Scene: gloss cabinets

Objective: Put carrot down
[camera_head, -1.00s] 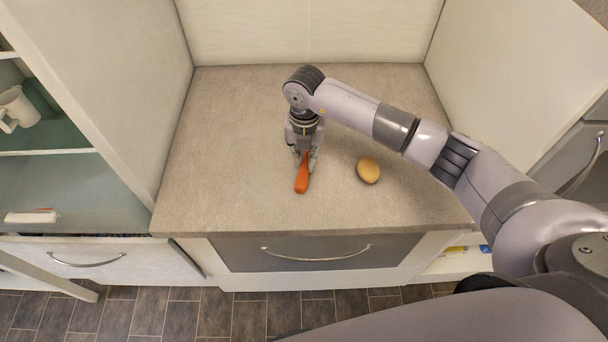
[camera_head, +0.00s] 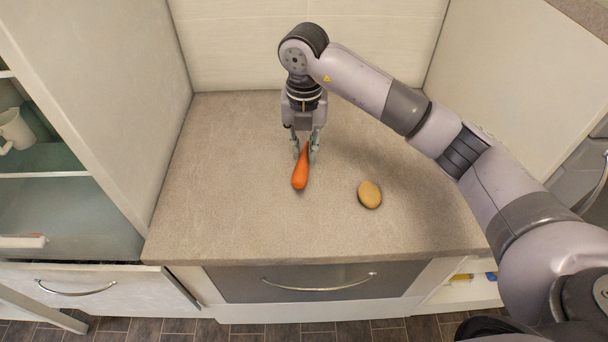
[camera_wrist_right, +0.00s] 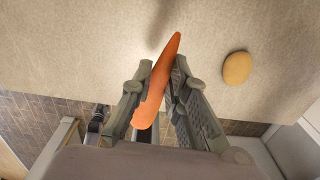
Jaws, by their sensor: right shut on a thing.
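The orange carrot (camera_head: 300,172) is between the fingers of my right gripper (camera_head: 305,152), above the middle of the beige countertop (camera_head: 220,215). My right gripper points down and is shut on it. In the right wrist view the carrot (camera_wrist_right: 160,80) lies slantwise between the two grey fingers, its narrow tip reaching past them. A dark shadow lies on the counter near that tip, and the carrot looks raised off the surface. My left gripper is not in view.
A yellow-brown potato (camera_head: 369,194) lies on the counter right of the carrot. Cabinet walls bound the counter left and right, with a tiled wall behind. An open shelf at left holds a white mug (camera_head: 15,130). The counter's left and front parts are clear.

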